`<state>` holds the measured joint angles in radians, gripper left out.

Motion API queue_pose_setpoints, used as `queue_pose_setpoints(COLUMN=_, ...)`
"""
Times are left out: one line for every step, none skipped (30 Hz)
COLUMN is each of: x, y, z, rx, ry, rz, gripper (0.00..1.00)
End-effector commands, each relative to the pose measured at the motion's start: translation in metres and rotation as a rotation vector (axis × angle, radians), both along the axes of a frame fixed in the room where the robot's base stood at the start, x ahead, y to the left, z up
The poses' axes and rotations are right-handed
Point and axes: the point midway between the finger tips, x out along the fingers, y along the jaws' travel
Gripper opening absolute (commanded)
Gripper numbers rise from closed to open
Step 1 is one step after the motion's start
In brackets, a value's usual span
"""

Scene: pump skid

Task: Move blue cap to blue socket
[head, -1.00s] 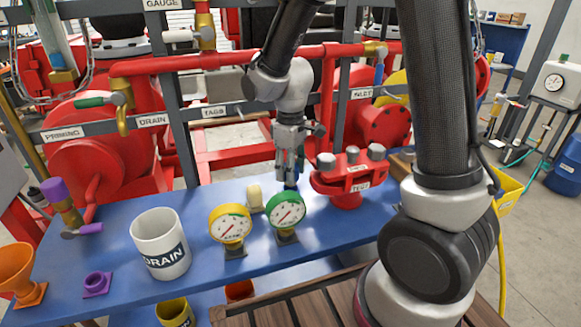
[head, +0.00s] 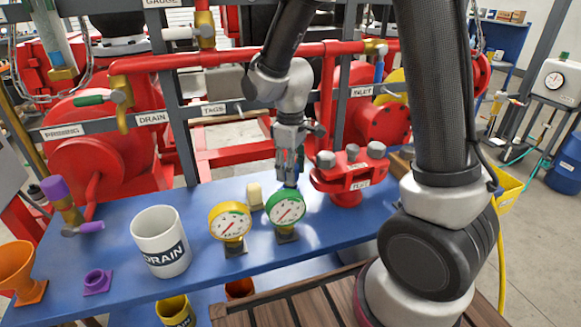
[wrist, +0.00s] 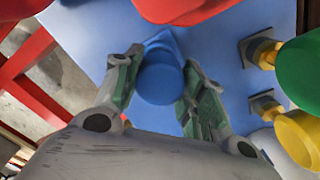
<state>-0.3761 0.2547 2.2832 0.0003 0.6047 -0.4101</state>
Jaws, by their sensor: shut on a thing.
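My gripper (head: 290,178) is low over the blue table, behind the green gauge and left of the red valve-like fixture. In the wrist view my gripper (wrist: 160,88) is shut on the blue cap (wrist: 160,80), a round blue piece between its two fingers. A darker blue angular piece (wrist: 166,38) shows just beyond the cap; it looks like the square base of the blue socket. Whether the cap sits in the socket or just above it, I cannot tell. In the head view the fingers largely hide the cap and socket.
A green gauge (head: 286,208) and a yellow gauge (head: 230,221) stand close in front. The red fixture (head: 347,178) is close on the right. A white DRAIN mug (head: 160,242), purple socket (head: 97,282) and orange funnel (head: 17,270) stand left. Red pipework rises behind.

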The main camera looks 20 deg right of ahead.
Motion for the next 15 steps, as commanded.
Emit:
queue_pose_setpoints(x=0.0000, y=0.0000, z=-0.0011, rx=0.000, ry=0.000, rz=0.000, gripper=0.12)
queue_pose_setpoints(x=0.0001, y=0.0001, z=-0.0017, rx=0.000, ry=0.000, rz=0.000, gripper=0.12)
queue_pose_setpoints(x=0.0001, y=0.0000, z=-0.0025, rx=0.000, ry=0.000, rz=0.000, gripper=0.12)
queue_pose_setpoints(x=0.0002, y=0.0001, z=-0.0030, rx=0.001, ry=-0.001, rz=0.000, gripper=0.12)
queue_pose_setpoints(x=0.0002, y=0.0001, z=-0.0036, rx=0.001, ry=-0.001, rz=0.000, gripper=0.12)
queue_pose_setpoints(x=0.0002, y=0.0001, z=-0.0044, rx=0.001, ry=-0.001, rz=0.000, gripper=0.12)
queue_pose_setpoints(x=0.0002, y=0.0001, z=-0.0050, rx=0.001, ry=-0.001, rz=0.000, gripper=0.12)
queue_pose_setpoints(x=0.0002, y=0.0001, z=-0.0056, rx=0.001, ry=-0.001, rz=0.000, gripper=0.12)
queue_pose_setpoints(x=0.0002, y=0.0001, z=-0.0064, rx=0.001, ry=-0.001, rz=0.000, gripper=0.12)
queue_pose_setpoints(x=0.0001, y=0.0000, z=-0.0070, rx=0.001, ry=-0.001, rz=0.000, gripper=0.12)
queue_pose_setpoints(x=0.0001, y=0.0001, z=-0.0076, rx=0.000, ry=0.000, rz=0.000, gripper=0.12)
queue_pose_setpoints(x=0.0001, y=0.0001, z=-0.0084, rx=0.000, ry=0.000, rz=0.000, gripper=0.12)
queue_pose_setpoints(x=0.0000, y=0.0000, z=-0.0091, rx=0.000, ry=0.000, rz=0.000, gripper=0.12)
queue_pose_setpoints(x=0.0000, y=0.0000, z=-0.0097, rx=0.000, ry=0.000, rz=0.000, gripper=0.12)
queue_pose_setpoints(x=0.0000, y=0.0000, z=-0.0105, rx=0.000, ry=0.000, rz=0.000, gripper=0.12)
